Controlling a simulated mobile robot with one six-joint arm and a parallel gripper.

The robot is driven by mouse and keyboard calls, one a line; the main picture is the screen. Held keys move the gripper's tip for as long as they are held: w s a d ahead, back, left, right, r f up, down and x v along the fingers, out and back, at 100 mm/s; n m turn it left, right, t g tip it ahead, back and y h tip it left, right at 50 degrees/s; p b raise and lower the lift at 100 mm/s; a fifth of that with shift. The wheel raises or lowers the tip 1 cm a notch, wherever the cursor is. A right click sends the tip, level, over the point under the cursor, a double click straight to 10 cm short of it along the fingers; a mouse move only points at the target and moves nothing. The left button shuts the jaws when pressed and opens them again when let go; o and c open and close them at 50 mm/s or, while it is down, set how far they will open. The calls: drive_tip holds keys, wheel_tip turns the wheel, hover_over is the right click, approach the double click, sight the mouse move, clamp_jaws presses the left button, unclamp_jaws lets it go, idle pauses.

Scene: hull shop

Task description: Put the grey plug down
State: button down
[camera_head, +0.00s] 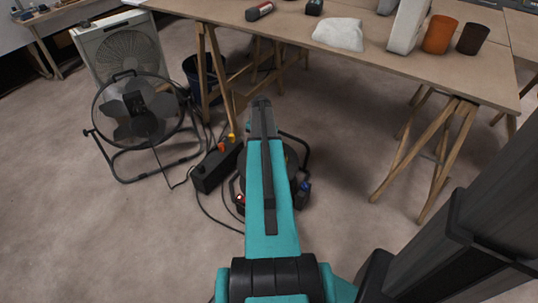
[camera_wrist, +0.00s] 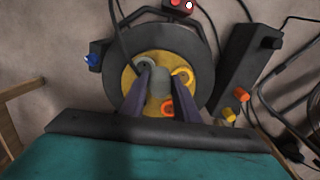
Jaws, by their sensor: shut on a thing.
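In the wrist view, my gripper (camera_wrist: 159,92) is shut on the grey plug (camera_wrist: 160,80), a short grey cylinder between its two dark fingers. The plug is over the yellow face of a black-rimmed cable reel (camera_wrist: 203,38). I cannot tell whether it touches that face. A grey round socket (camera_wrist: 146,65), a yellow ring (camera_wrist: 183,75) and an orange ring (camera_wrist: 167,107) show around it. In the head view, my gripper (camera_head: 262,104) and arm cover much of the reel (camera_head: 291,160), and the grey plug is hidden.
A black socket box (camera_head: 212,167) with orange and yellow plugs lies left of the reel. Blue (camera_head: 305,187) and red (camera_head: 240,198) plugs are near the reel. Cables cross the floor. A fan (camera_head: 138,112) stands left, and a trestle table (camera_head: 385,66) stands behind.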

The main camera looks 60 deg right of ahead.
drive_tip(key=w+a+r+n, duration=0.6)
drive_tip(key=w+a+r, duration=0.4)
drive_tip(key=a, duration=0.3)
drive_tip(key=w+a+r+n, duration=0.5)
drive_tip(key=w+a+r, duration=0.4)
drive_tip(key=w+a, duration=0.3)
drive_tip(key=a+r+n, duration=0.4)
drive_tip(key=a+r, duration=0.1)
drive_tip(key=a, duration=0.5)
drive_tip(key=a+r+n, duration=0.3)
drive_tip(key=a+r, duration=0.3)
drive_tip(key=a, duration=0.5)
drive_tip(key=a+r+n, duration=0.4)
drive_tip(key=a+r, duration=0.2)
drive_tip(key=a, duration=0.5)
drive_tip(key=shift+w+r+n, duration=0.15)
drive_tip(key=shift+r+n, duration=0.05)
drive_tip(key=shift+n, duration=0.1)
drive_tip(key=shift+w, duration=0.1)
